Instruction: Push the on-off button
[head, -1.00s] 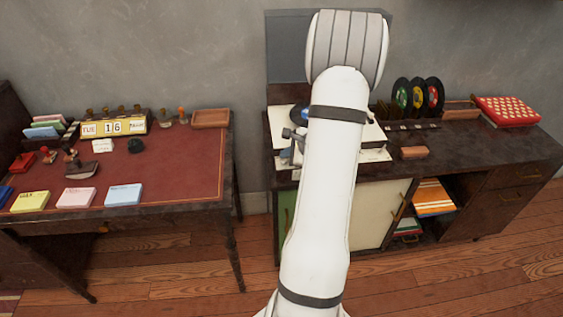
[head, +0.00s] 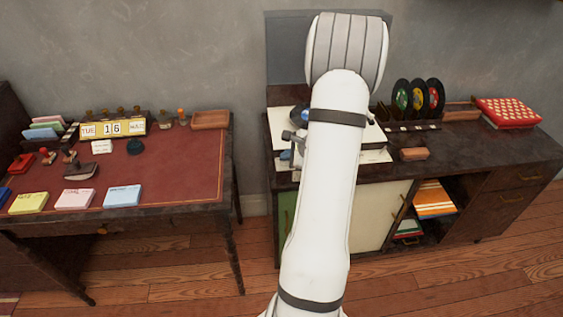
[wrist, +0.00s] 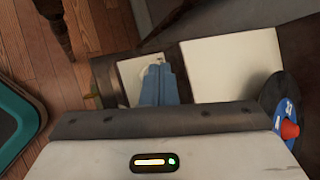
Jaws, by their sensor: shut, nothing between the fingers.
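The record player (head: 281,125) has a pale body and a raised dark lid (head: 287,50). It stands on the dark cabinet, partly hidden behind my arm. A black record with a blue label (head: 304,116) lies on it. In the wrist view, the record (wrist: 268,92) is at the right edge, and a pale panel (wrist: 232,65) lies left of it. My gripper (wrist: 158,68) shows as two bluish fingers, shut together and empty, over a smaller pale panel (wrist: 132,72). A small pale round shape shows by the fingertips; I cannot tell whether it is the on-off button, or whether the fingers touch it.
The dark cabinet (head: 470,150) also bears upright records (head: 418,97), a small brown block (head: 413,154) and a red patterned box (head: 508,112). A desk with a red top (head: 175,165) stands at the left, with stamps and note pads. Wooden floor lies between and in front.

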